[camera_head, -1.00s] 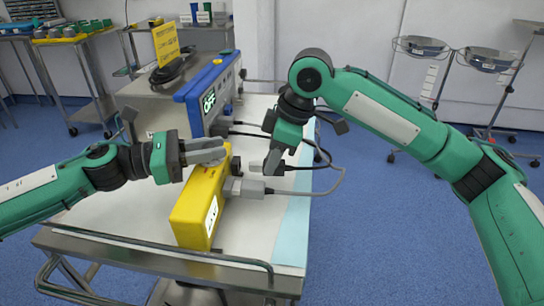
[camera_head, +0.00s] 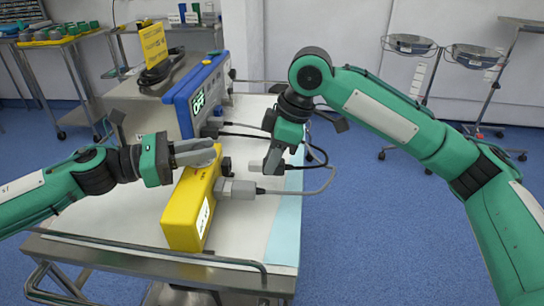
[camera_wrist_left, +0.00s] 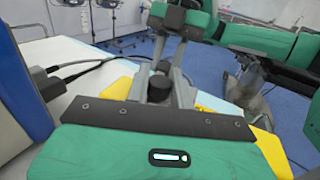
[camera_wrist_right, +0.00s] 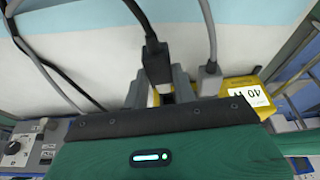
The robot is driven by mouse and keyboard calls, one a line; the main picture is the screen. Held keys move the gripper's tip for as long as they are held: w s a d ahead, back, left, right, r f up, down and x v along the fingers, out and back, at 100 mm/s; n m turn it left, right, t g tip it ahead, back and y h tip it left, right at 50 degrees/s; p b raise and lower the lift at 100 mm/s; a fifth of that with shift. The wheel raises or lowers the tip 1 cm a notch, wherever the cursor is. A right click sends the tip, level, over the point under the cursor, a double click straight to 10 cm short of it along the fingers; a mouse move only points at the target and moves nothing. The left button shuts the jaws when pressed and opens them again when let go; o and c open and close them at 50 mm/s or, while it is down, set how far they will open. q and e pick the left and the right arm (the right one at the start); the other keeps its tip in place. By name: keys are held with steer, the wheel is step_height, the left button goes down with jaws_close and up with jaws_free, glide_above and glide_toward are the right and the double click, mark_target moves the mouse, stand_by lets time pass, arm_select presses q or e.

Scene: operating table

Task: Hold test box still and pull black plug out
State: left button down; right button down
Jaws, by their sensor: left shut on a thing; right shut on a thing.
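The yellow test box (camera_head: 190,210) stands on the table in the head view. It also shows in both wrist views (camera_wrist_left: 120,88) (camera_wrist_right: 243,88). My left gripper (camera_head: 200,152) is shut at its top far end, and a black round part (camera_wrist_left: 158,88) shows between its fingers. A grey plug (camera_head: 237,189) sits in the box's right side. My right gripper (camera_head: 272,160) is shut on the black plug (camera_wrist_right: 156,62), whose cable trails off. The plug is held to the right of the box with a gap between them. Its tip is partly hidden by the fingers.
A blue device (camera_head: 196,98) with a lit display stands behind the box, with black cables running from it to the right. The table's front left (camera_head: 110,225) is clear.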

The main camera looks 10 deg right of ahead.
steer(key=shift+a+v, duration=0.15)
steer(key=shift+v, duration=1.75)
steer(key=shift+a+v, duration=0.15)
steer(key=shift+v, duration=1.7)
arm_select(q)
steer(key=c, duration=1.1)
jaws_free()
arm_select(e)
steer(key=shift+r, duration=0.1)
